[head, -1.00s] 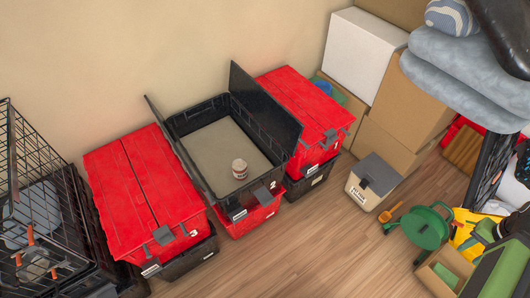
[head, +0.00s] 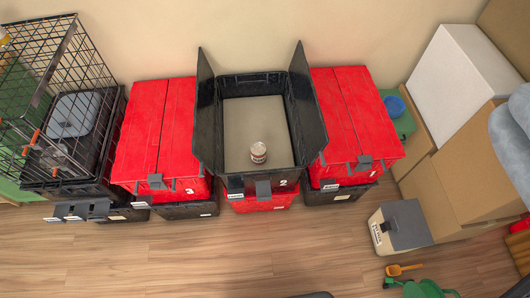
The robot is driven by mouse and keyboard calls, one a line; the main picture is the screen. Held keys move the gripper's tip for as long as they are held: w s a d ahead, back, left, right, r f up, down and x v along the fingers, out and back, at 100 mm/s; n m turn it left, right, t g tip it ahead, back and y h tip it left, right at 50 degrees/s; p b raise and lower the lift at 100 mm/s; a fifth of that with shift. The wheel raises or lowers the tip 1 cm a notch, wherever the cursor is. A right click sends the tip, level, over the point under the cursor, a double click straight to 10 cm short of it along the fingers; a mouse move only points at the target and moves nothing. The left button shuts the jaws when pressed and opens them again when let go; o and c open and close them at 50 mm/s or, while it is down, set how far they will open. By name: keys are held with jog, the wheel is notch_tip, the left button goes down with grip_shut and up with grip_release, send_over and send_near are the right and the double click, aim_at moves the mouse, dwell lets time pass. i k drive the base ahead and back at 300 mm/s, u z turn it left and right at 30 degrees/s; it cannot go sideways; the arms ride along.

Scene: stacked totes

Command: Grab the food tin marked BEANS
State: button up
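A small tin (head: 258,153) with a pale top and a reddish-brown and white label stands upright in the open black tote (head: 232,179) marked 2, near its front wall. The label is too small to read, so I cannot tell whether it says BEANS. The tote's grey inside floor is otherwise bare, and its two lid flaps stand up at the left and right. My gripper is not in view.
The open tote sits on a red one. Closed red-lidded totes stand close on its left (head: 155,125) and right (head: 355,120). A wire crate (head: 60,110) is far left; cardboard boxes (head: 465,165) and a beige bin (head: 400,227) are right. The wooden floor (head: 200,255) in front is clear.

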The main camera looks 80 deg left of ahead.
aim_at(258, 149)
jog(key=u, duration=1.75)
jog(key=k, duration=0.15)
jog(key=u, duration=2.9)
jog(key=k, duration=0.6)
jog(key=z, duration=0.3)
jog(key=i, duration=0.8)
jog(key=u, duration=0.2)
